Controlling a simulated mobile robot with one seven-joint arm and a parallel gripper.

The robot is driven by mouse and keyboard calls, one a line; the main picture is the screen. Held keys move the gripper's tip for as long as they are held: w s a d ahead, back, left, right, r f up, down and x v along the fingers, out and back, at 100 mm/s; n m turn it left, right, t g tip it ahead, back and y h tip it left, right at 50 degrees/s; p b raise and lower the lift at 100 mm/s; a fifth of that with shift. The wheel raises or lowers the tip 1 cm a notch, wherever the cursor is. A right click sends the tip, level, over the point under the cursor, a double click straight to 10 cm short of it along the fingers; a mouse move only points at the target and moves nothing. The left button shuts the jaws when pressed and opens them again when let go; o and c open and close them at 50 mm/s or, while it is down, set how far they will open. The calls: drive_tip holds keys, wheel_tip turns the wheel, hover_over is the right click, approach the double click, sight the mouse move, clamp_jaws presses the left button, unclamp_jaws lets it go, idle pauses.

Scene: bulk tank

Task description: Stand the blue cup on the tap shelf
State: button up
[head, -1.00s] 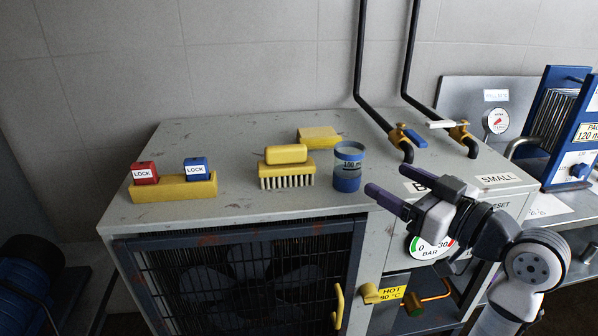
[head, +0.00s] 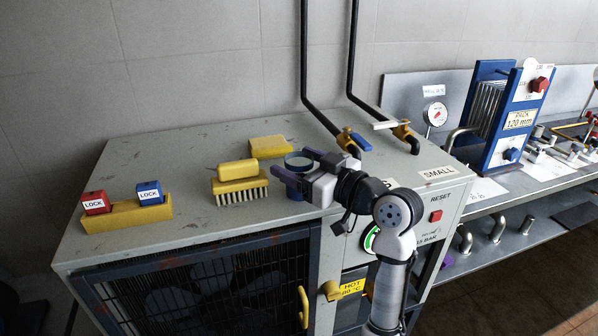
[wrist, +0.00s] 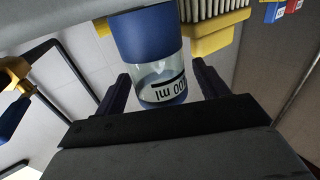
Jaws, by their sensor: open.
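The blue cup (head: 296,191) stands upright on the cabinet top, partly hidden behind my gripper in the head view. In the wrist view the cup (wrist: 146,35) has blue bands, a clear middle and an ml label. My gripper (head: 294,166) is open, with one finger on each side of the cup. In the wrist view gaps show between the cup and both fingers (wrist: 163,84). Two taps, one blue-handled (head: 352,140) and one white-handled (head: 396,126), hang on black pipes above the cabinet's right part. I cannot tell which surface is the tap shelf.
A yellow-backed brush (head: 238,180) stands just left of the cup, with a yellow block (head: 269,146) behind. A yellow holder (head: 126,215) with red and blue locks sits farther left. A yellow HOT tap (head: 330,290) protrudes at the cabinet front. A bench (head: 540,190) lies right.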

drive_tip(key=shift+x, duration=1.1)
drive_tip(key=c, duration=1.1)
